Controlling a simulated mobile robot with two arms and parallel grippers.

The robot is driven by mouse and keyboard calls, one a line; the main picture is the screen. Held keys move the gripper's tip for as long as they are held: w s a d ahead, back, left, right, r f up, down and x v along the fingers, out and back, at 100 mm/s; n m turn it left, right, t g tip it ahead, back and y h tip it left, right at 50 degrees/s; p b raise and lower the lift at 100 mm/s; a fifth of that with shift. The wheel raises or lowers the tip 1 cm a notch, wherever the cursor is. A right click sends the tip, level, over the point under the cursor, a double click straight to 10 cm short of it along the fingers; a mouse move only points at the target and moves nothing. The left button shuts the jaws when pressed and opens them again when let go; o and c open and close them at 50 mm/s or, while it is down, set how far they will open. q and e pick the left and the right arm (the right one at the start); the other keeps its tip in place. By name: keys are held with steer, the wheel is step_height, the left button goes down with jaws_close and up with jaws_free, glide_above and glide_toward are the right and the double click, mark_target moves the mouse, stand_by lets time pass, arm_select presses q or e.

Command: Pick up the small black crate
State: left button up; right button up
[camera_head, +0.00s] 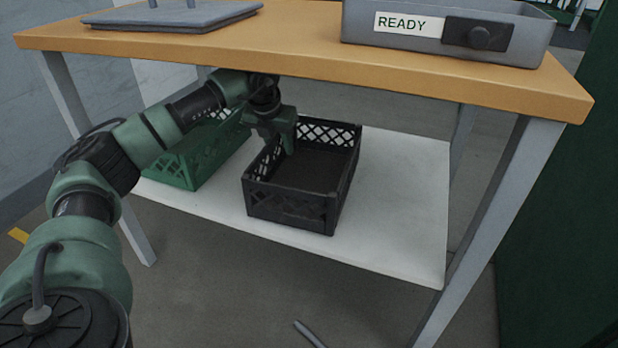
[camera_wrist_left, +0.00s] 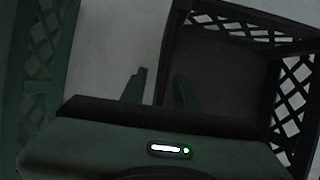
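The small black crate (camera_head: 292,203) with lattice walls stands upright on the white lower shelf. It looks empty inside. My left gripper (camera_head: 287,145) points down at the crate's left wall, near its back. In the left wrist view the two fingertips (camera_wrist_left: 158,80) are apart, and the crate's left wall (camera_wrist_left: 164,62) runs between them. One finger is outside the crate and one inside; I see no clear contact. My right gripper is in neither view.
A green crate (camera_head: 200,152) stands just left of the black crate on the shelf (camera_head: 396,200). The wooden tabletop (camera_head: 300,52) hangs over the shelf, with a grey bin marked READY (camera_head: 408,24) on it. The shelf right of the black crate is clear.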

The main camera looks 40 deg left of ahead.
arm_select(q)
jaws_close()
stand_by(1.4)
